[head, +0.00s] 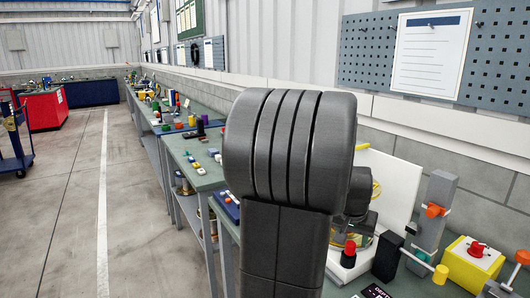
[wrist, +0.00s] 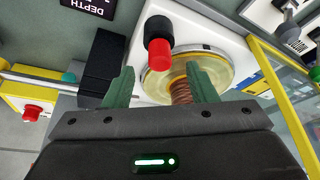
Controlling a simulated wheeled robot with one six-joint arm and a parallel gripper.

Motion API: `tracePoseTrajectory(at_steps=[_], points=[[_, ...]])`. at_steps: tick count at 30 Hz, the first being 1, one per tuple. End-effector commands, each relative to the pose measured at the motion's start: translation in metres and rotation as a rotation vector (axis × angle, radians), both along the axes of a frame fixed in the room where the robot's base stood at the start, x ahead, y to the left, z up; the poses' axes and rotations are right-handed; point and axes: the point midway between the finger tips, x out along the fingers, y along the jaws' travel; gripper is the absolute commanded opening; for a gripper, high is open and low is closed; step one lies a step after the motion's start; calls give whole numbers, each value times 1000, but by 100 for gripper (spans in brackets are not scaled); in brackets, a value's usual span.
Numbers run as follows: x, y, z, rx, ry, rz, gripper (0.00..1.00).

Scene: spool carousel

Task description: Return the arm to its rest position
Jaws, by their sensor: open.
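My gripper (wrist: 160,88) is open in the wrist view, with two green fingers spread apart and nothing held between them. Beyond the fingers is a round yellowish disc (wrist: 222,70) on a white base, with a copper-coloured coil (wrist: 181,92) in front of it, partly hidden by the right finger. A black knob with a red end (wrist: 160,54) shows between the fingertips; I cannot tell how far it is from them.
A white panel (head: 395,185) stands behind my arm. To its right are a grey post with an orange clamp (head: 435,210) and a yellow box with a red button (head: 471,262). Benches with small parts (head: 200,160) run along the wall.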

Motion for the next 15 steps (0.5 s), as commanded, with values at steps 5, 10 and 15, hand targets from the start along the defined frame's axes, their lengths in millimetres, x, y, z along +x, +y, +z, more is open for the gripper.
tracePoseTrajectory(at_steps=[5,10,15], points=[[9,-5,-28,1,4,0,52],[15,-9,-43,1,2,-1,52],[17,-10,-46,0,0,-1,52]])
